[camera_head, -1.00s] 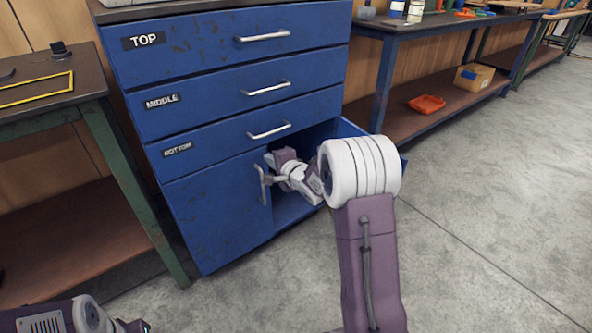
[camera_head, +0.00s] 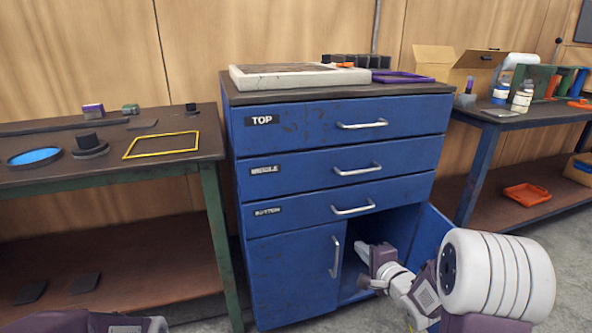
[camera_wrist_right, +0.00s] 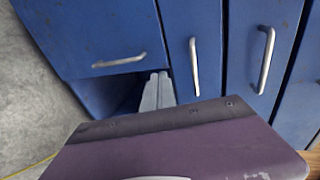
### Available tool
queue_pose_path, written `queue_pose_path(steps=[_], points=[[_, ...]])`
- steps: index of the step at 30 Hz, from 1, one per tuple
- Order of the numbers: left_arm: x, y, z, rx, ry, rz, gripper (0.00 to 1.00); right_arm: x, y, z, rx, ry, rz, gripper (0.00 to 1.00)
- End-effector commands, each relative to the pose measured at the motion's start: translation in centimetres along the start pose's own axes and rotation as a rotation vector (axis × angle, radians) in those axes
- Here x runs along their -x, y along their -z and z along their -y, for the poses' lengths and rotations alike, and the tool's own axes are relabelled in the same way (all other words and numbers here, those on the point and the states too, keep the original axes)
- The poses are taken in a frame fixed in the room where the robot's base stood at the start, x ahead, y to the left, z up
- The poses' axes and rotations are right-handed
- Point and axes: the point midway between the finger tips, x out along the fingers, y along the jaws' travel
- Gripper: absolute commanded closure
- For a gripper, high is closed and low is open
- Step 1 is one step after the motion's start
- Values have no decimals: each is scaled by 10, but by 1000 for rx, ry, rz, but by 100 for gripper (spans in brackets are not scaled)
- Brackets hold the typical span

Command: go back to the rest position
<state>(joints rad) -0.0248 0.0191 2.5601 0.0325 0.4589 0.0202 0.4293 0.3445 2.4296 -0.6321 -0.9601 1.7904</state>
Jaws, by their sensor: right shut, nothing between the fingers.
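My right gripper (camera_head: 366,284) is in front of the open lower compartment of the blue cabinet, close to the handle of the shut lower left door (camera_head: 290,280). In the right wrist view its grey fingers (camera_wrist_right: 157,88) are together, empty, and point toward the dark opening beneath the drawers. In the head view, the white joint and purple links of my right arm cover part of the open lower right door (camera_head: 428,238). Only a purple part of my left arm shows at the bottom left edge; the left gripper is out of the picture.
The blue cabinet (camera_head: 340,150) has shut TOP, MIDDLE and BOTTOM drawers with protruding handles. A green-legged workbench (camera_head: 110,170) stands at left, with a yellow frame (camera_head: 162,145) on it. Another bench (camera_head: 540,115) with a cardboard box (camera_head: 458,70) stands at right.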

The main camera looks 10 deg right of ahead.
Motion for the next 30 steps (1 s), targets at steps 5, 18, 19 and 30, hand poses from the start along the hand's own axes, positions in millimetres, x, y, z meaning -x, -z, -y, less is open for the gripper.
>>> queue_pose_path(steps=[5, 18, 19, 30], points=[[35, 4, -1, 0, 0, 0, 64, 10, -79, 72, 77, 42, 118, 100], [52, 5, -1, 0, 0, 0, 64, 130, -102, -84, 951, -806, 403, 100], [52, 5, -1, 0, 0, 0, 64, 142, -104, -93, 988, -846, 460, 100], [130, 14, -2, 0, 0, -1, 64, 216, -113, -50, 1259, -939, 842, 100]])
